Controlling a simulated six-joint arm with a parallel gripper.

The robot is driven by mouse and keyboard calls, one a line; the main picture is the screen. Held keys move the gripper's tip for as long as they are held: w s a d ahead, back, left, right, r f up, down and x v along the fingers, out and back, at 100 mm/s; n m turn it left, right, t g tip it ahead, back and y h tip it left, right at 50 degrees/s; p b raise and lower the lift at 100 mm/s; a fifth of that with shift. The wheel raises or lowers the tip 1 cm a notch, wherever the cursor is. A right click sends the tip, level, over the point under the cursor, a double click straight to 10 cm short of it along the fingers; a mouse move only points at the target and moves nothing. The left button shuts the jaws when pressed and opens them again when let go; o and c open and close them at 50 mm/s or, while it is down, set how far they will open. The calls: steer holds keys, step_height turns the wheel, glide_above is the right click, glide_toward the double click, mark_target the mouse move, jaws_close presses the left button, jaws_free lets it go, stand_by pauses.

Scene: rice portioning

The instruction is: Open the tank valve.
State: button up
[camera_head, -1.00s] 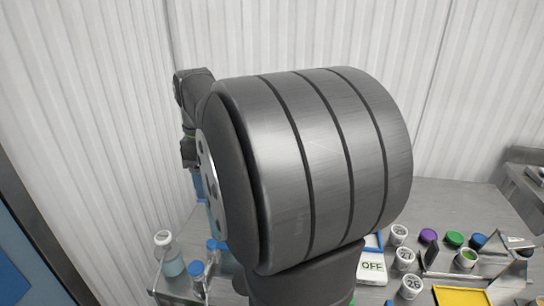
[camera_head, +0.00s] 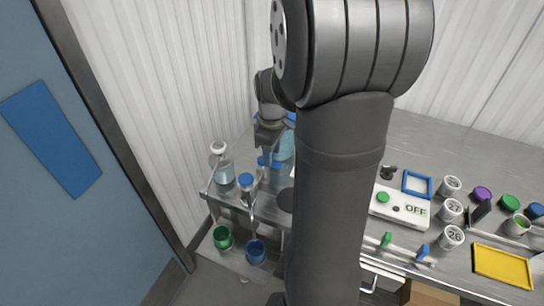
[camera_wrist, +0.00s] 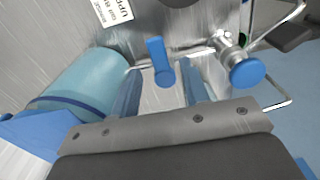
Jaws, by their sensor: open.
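In the wrist view, a blue lever handle (camera_wrist: 160,64) shows at the bench's edge, in the space between my gripper's fingertips (camera_wrist: 160,84); contact is not clear. To its right, a round blue knob (camera_wrist: 247,72) sits on a silver valve body. Which of the two is the tank valve I cannot tell. A pale blue cylinder (camera_wrist: 88,82) lies along the left finger in that view. In the head view, my gripper (camera_head: 267,162) points down at the bench's left end, open and apparently empty. A blue-topped fitting (camera_head: 246,181) stands just left of it.
A clear bottle (camera_head: 222,167) stands at the bench's left corner. A green cup (camera_head: 223,238) and a blue cup (camera_head: 256,252) sit on a lower shelf.

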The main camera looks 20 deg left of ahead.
steer(key=shift+f, duration=1.15)
jaws_close()
